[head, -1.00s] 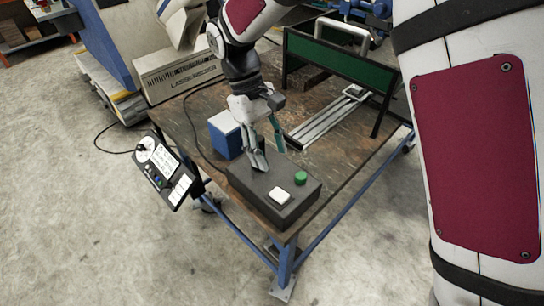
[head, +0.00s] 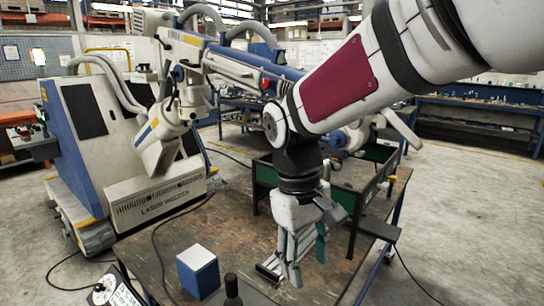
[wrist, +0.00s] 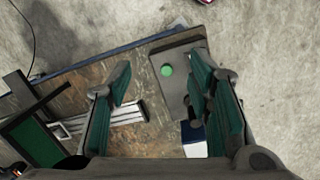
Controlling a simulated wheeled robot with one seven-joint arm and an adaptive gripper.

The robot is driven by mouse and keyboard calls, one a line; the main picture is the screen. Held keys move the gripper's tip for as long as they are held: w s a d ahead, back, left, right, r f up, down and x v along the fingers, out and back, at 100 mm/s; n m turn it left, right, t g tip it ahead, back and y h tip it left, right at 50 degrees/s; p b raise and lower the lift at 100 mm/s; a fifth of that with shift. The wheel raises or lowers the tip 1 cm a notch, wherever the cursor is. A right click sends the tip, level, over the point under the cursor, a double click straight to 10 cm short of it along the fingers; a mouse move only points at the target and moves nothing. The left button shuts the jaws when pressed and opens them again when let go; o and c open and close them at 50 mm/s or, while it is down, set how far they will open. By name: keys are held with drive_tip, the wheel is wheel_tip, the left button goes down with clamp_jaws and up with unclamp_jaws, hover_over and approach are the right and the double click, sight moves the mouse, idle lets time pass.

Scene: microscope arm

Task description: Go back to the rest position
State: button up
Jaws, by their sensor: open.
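My gripper (head: 298,262) hangs from my arm over the right part of the wooden worktable (head: 210,222) in the head view. In the wrist view my gripper (wrist: 157,72) has its two green-padded fingers spread apart with nothing between them. In the head view that box is mostly out of frame or hidden.
A blue and white box (head: 198,270) stands on the table, left of my gripper. A large laser welding machine (head: 150,200) with an overhead arm stands at the left. A green-panelled frame (head: 345,200) stands behind my gripper. Open floor (head: 465,215) lies to the right.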

drive_tip(key=s+d+r+m+t, duration=0.2)
drive_tip(key=s+d+m, duration=0.1)
drive_tip(key=s+d, duration=0.3)
drive_tip(key=s+d+r+m+t+y, duration=0.1)
drive_tip(key=s+d+r+m+t, duration=0.1)
drive_tip(key=s+d, duration=0.5)
drive_tip(key=shift+s+d+m+t+y, duration=0.3)
drive_tip(key=shift+s+m+t, duration=0.4)
drive_tip(key=shift+s+m, duration=0.1)
drive_tip(key=shift+r, duration=0.1)
